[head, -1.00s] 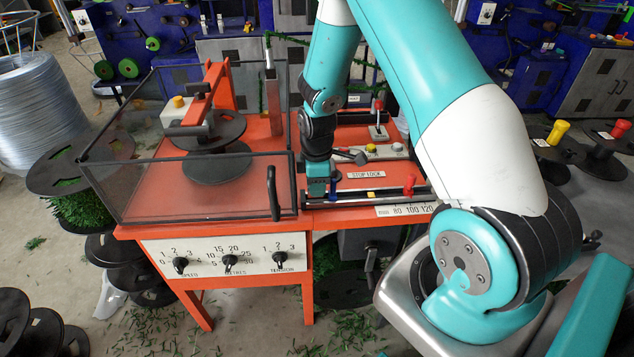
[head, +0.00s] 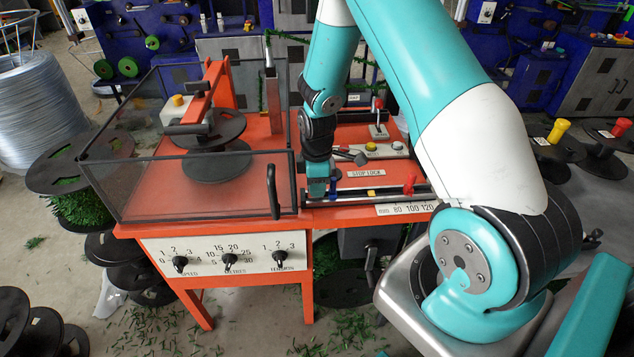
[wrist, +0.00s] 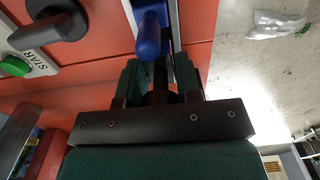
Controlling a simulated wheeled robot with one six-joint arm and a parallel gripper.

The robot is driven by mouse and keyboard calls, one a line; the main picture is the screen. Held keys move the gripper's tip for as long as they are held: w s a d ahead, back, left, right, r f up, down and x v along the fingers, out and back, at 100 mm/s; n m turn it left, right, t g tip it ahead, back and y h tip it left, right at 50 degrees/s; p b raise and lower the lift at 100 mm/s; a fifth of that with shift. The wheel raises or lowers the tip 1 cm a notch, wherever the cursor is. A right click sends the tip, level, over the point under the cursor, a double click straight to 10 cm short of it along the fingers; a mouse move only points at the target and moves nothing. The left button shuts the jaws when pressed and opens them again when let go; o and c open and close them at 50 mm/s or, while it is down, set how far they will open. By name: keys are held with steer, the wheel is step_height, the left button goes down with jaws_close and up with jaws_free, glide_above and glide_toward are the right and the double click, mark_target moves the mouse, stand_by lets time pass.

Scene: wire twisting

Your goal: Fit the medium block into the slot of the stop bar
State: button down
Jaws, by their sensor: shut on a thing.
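My gripper (head: 317,192) points down at the left end of the stop bar (head: 385,192), along the front of the orange bench. In the wrist view the fingers (wrist: 160,75) are closed around a dark piece that is mostly hidden. I cannot tell surely that it is the medium block. A blue rounded peg (wrist: 148,35) stands just beyond the fingertips; in the head view it is a blue spot (head: 333,186) right of the gripper. A red knob (head: 410,184) sits near the right of the bar. The slot cannot be made out behind the gripper.
A mesh guard box (head: 190,205) stands close on the left, with a black handle (head: 272,190). A black lever (head: 358,157) and the start panel (wrist: 22,65) with a green button (wrist: 15,66) lie behind the bar. A millimetre scale (head: 405,208) runs along the front.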

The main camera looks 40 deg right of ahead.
steer(key=shift+f+b, duration=0.65)
steer(key=shift+f, duration=0.35)
steer(key=c, duration=0.7)
jaws_free()
steer(key=shift+c, duration=0.2)
step_height(320, 180, up, 18)
steer(key=shift+f+b, duration=0.25)
steer(key=shift+b, duration=0.15)
steer(key=s+a+r+m+y, duration=0.1)
steer(key=s+a+r, duration=0.3)
steer(key=a, duration=0.3)
steer(key=s+a+r+m+y, duration=0.1)
steer(key=s+a+r, duration=0.2)
steer(key=s+a, duration=0.35)
steer(key=s+a+r+m+y, duration=0.2)
steer(key=s+a+r, duration=0.1)
steer(key=s+a, duration=0.6)
steer(key=shift+s+a, duration=0.15)
steer(key=shift+s, duration=1.1)
